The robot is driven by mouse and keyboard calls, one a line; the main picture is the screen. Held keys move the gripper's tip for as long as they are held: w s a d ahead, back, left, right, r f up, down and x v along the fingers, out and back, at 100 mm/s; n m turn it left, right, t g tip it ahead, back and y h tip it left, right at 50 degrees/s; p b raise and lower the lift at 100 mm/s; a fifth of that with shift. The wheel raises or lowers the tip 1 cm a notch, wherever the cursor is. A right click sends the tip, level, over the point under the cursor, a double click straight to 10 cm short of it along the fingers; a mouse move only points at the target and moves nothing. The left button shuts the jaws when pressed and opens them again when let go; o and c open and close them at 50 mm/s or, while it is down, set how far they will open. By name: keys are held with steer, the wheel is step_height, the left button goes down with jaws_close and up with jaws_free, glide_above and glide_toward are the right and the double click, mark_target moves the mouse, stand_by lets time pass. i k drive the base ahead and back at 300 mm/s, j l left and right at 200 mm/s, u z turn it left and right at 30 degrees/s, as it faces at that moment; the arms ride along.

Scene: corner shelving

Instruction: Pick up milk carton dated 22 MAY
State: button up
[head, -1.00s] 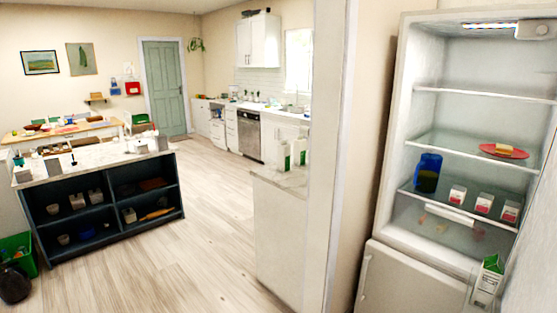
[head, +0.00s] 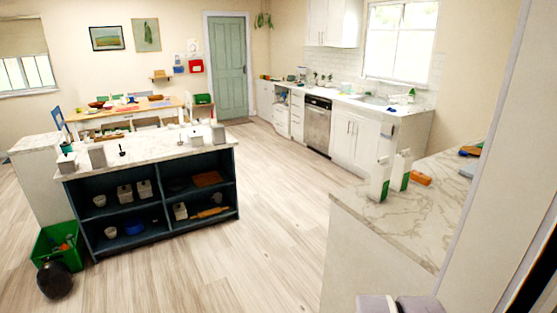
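Two tall white cartons with green sides stand upright close together on the marble counter at right in the head view. One is the left carton (head: 380,179); the other is the right carton (head: 401,171), slightly farther back. No date can be read on either at this size. A pale grey two-part piece shows at the bottom edge, below the counter; it may be part of my arm. No gripper fingers can be made out.
The wooden floor (head: 265,230) between is clear.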

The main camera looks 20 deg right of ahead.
mark_target(382, 171)
steer(key=i+z, duration=0.25)
steer(key=i, duration=0.25)
steer(key=i+j+z, duration=0.25)
steer(key=i, duration=0.25)
steer(key=i+j+z, duration=0.25)
steer(key=i, duration=0.25)
steer(key=i+j+z, duration=0.25)
steer(key=i+z, duration=0.7)
steer(key=i+j+z, duration=0.2)
steer(key=z, duration=0.15)
steer(key=i, duration=0.1)
